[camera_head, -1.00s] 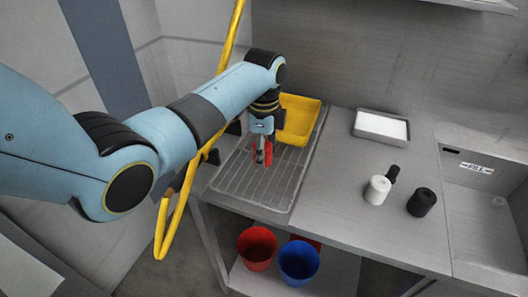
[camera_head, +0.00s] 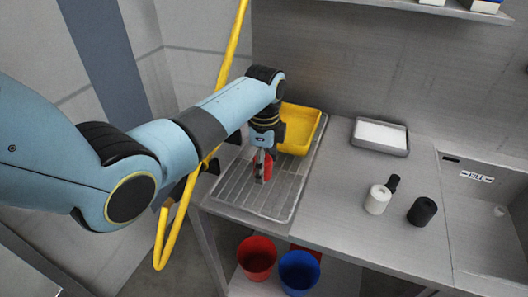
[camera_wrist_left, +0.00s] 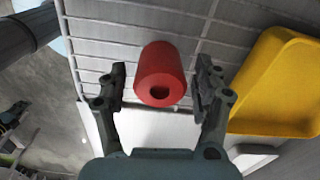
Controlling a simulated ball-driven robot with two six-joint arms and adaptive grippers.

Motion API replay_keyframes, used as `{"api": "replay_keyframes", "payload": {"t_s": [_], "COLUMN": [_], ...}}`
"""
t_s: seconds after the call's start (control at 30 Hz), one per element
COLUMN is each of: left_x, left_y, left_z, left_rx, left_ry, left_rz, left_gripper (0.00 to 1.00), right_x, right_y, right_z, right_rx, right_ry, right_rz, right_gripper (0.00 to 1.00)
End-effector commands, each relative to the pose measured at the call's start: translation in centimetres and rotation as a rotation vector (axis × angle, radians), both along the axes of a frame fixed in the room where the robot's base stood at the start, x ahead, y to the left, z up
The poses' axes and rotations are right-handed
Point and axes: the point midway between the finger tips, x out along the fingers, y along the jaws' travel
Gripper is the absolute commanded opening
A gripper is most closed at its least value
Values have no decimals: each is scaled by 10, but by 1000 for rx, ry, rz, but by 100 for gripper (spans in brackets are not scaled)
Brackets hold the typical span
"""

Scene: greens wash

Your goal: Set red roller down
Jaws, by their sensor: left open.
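In the left wrist view my left gripper (camera_wrist_left: 163,84) is open, with a finger on each side of the roller and a gap to each. My right gripper is not in view.
A yellow tub (camera_head: 301,128) stands close behind the roller. Red (camera_head: 257,258) and blue (camera_head: 299,271) buckets are below.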

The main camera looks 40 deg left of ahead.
Motion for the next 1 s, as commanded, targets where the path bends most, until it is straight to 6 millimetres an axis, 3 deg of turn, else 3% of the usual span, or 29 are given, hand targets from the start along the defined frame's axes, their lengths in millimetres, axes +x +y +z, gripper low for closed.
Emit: {"api": "replay_keyframes", "payload": {"t_s": [0.5, 0.7, 1.0], "left_x": [1, 0, 0], "left_y": [0, 0, 0], "left_z": [101, 116, 117], "left_rx": [1, 0, 0], "left_ry": [-4, 0, 0], "left_rz": [0, 1, 0], "left_gripper": [68, 68, 68], "right_x": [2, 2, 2], "right_y": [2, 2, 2], "right_z": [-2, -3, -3], "right_rx": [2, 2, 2], "right_ry": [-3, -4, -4], "right_rz": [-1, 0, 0], "right_gripper": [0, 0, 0]}}
